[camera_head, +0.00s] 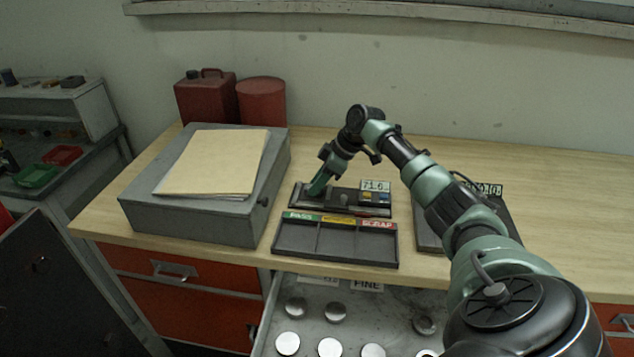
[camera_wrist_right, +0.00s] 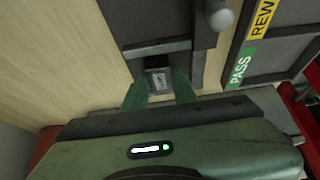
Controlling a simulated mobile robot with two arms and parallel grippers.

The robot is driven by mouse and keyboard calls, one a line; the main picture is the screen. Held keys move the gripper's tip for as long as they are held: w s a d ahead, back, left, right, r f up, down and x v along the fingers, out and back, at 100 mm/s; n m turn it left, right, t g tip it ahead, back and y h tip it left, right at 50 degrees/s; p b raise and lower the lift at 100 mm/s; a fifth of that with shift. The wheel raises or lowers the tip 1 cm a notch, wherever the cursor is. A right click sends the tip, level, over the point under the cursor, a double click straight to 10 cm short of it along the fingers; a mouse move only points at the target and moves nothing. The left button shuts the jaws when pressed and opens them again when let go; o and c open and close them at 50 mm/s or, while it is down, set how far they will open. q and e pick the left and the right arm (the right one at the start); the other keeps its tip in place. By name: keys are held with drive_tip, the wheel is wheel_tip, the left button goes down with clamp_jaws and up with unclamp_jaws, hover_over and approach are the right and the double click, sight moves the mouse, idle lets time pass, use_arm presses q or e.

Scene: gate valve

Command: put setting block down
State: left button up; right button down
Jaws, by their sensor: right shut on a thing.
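My right gripper (camera_head: 317,186) reaches down at the left end of the dark gauge stand (camera_head: 345,208) on the bench. In the right wrist view the green fingers of this gripper (camera_wrist_right: 159,92) are shut on a small dark grey setting block (camera_wrist_right: 158,81) with a pale mark on its face. The block is at the end of the gauge stand (camera_wrist_right: 195,55), against or in its end recess; I cannot tell whether it rests there. The head view does not show the block clearly. My left gripper is not in view.
A three-part sorting tray (camera_head: 335,242) lies in front of the stand. A grey box (camera_head: 215,215) with folders (camera_head: 212,162) stands left. A dark plate (camera_head: 430,232) lies right, partly behind my arm. The open drawer (camera_head: 330,310) below holds several metal discs.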

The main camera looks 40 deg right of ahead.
drive_tip(key=c, duration=1.1)
unclamp_jaws()
drive_tip(key=shift+r, duration=0.1)
drive_tip(key=b+v, duration=0.2)
drive_tip(key=v, duration=1)
drive_tip(key=shift+a, duration=0.1)
